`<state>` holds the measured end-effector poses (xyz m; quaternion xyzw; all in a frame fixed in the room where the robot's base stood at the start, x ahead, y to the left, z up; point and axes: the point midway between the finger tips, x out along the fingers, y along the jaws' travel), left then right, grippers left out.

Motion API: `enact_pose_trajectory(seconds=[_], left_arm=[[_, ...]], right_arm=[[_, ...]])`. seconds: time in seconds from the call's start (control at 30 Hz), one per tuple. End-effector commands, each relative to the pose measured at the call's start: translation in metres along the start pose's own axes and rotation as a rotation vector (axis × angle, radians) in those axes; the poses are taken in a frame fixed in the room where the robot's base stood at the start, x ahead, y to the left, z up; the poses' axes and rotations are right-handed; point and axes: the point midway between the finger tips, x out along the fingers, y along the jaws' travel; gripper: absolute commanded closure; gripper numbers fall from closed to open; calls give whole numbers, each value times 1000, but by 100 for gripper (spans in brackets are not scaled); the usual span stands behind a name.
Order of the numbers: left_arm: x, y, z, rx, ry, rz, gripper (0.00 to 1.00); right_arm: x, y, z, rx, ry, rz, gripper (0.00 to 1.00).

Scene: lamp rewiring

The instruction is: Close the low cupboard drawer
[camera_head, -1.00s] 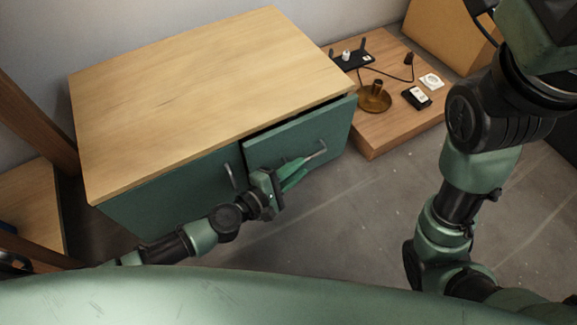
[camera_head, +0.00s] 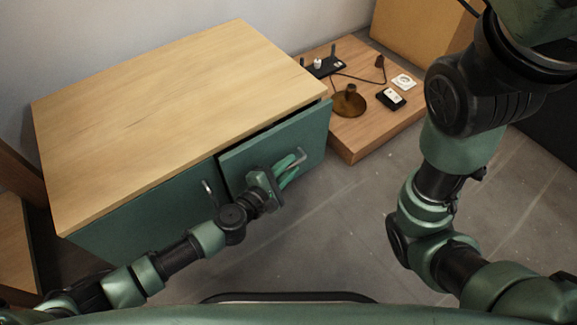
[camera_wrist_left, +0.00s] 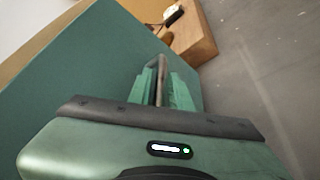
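The low cupboard (camera_head: 185,95) has a pale wood top and a green front. Its right-hand drawer (camera_head: 312,137) stands a little out from the body, with a dark gap under the top. The drawer has a metal bar handle (camera_head: 301,155). My left gripper (camera_head: 289,165) is at this handle, its green fingers on either side of the bar and close against it. In the left wrist view the handle (camera_wrist_left: 161,72) runs between the fingers, with the green drawer front (camera_wrist_left: 95,65) beyond. My right arm shows at the right; its gripper is out of view.
The closed left front of the cupboard (camera_head: 150,220) has its own handle (camera_head: 208,193). A low wooden platform (camera_head: 350,145) right of the cupboard holds a brass lamp base (camera_head: 348,103), sockets and a cable. The grey floor (camera_head: 330,225) before the drawer is clear.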

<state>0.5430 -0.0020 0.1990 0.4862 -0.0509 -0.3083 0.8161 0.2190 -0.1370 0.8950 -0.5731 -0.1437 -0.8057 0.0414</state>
Motion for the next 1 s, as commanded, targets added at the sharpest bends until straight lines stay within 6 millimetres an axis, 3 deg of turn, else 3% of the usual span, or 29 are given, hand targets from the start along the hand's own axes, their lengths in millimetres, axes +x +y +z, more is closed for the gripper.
enact_pose_trajectory(seconds=[0.03, 0.1, 1.0], left_arm=[[0, 0, 0, 0, 0, 0, 83], [0, 0, 0, 0, 0, 0, 100], [0, 0, 0, 0, 0, -1, 100]], right_arm=[[0, 0, 0, 0, 0, 0, 100], [0, 0, 0, 0, 0, 0, 100], [-1, 0, 1, 0, -3, 1, 100]])
